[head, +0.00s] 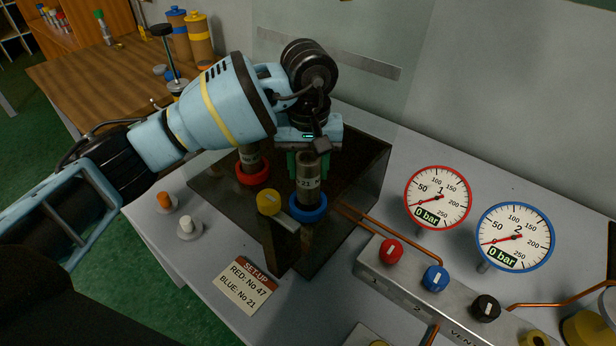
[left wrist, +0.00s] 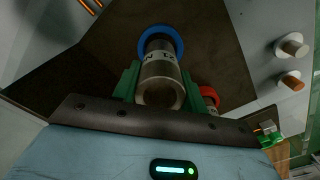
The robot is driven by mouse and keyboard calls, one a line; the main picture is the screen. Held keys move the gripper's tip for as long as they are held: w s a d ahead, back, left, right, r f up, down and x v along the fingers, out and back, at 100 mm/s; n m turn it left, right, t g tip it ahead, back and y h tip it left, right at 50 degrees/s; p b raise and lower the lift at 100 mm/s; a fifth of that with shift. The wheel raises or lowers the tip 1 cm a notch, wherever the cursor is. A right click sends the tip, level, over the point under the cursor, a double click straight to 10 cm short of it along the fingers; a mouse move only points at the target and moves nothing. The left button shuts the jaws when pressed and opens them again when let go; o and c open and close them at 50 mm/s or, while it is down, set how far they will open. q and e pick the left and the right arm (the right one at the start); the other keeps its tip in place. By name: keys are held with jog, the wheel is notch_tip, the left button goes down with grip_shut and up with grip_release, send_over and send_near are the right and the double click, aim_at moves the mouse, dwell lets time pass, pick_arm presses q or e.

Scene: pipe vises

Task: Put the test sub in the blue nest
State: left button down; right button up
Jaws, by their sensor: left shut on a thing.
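A grey-brown cylindrical test sub (head: 307,183), with a label ending in "21", stands upright within the blue ring of the blue nest (head: 310,214) on the dark block. My left gripper (head: 307,164) is shut on this sub, its green fingers on either side of the upper part. The left wrist view shows the sub (left wrist: 160,75) between the fingers, with the blue ring (left wrist: 161,32) around its far end. How deep the sub sits is hidden. A second sub (head: 249,154) stands in the red nest (head: 253,176). My right gripper is not in view.
A set-up card (head: 245,284) reads red No 47, blue No 21. Two gauges (head: 437,198) (head: 515,237) read 0 bar. A valve panel (head: 415,290) is at the right. Small orange and white posts (head: 188,226) are at the left.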

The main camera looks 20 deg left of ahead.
aim_at(308, 179)
pick_arm(q)
jog(key=shift+f, duration=1.55)
jog(key=shift+f, duration=0.2)
jog(key=c, duration=0.8)
grip_release()
jog(key=shift+r, duration=0.1)
notch_tip(308, 179, up, 12)
jog(key=shift+r, duration=0.1)
